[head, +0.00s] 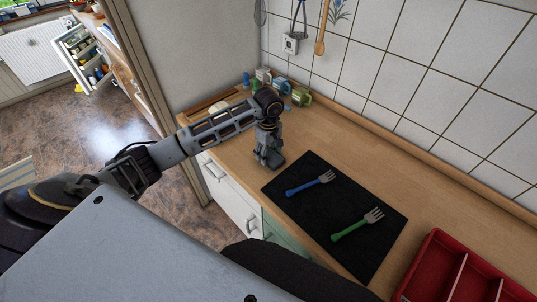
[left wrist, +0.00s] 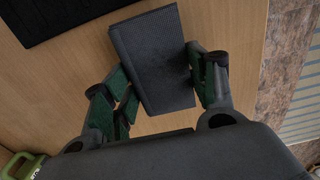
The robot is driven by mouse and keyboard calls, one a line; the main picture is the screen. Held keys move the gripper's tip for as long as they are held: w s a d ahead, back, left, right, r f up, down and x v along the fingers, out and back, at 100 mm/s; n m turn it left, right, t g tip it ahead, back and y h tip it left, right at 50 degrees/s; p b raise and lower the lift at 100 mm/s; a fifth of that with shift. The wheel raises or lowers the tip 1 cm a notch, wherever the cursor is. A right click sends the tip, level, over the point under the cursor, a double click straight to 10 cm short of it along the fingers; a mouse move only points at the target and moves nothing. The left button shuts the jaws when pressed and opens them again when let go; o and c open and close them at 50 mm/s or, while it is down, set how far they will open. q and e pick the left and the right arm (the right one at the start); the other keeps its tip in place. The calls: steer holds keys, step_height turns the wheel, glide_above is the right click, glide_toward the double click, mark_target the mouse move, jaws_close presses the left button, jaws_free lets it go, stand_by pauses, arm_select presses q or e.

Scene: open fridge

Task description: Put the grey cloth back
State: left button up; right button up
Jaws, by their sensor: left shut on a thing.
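The grey cloth (left wrist: 153,48) shows in the left wrist view as a dark grey, ribbed, folded block. My left gripper (left wrist: 157,85) is shut on it, with green-padded fingers on either side. In the head view my left gripper (head: 268,157) points down at the counter's front edge, just left of the black mat. The cloth is hard to make out from the gripper there. I cannot tell whether the cloth touches the counter. My right gripper is not in view.
A black mat (head: 336,240) holds a blue fork (head: 309,184) and a green fork (head: 357,225). A red divided tray (head: 432,262) stands at the lower right. Small bottles and boxes (head: 263,77) stand by the tiled wall. The wooden counter (head: 345,140) is clear behind the mat.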

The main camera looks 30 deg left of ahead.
mark_target(269, 153)
arm_select(q)
steer(key=shift+f, duration=0.7)
steer(key=shift+f, duration=0.1)
steer(key=o, duration=0.9)
steer(key=shift+r, duration=0.2)
steer(key=shift+w+r, duration=0.1)
steer(key=shift+r, duration=0.65)
step_height(269, 153, up, 10)
steer(key=b, duration=0.2)
steer(key=shift+r, duration=0.15)
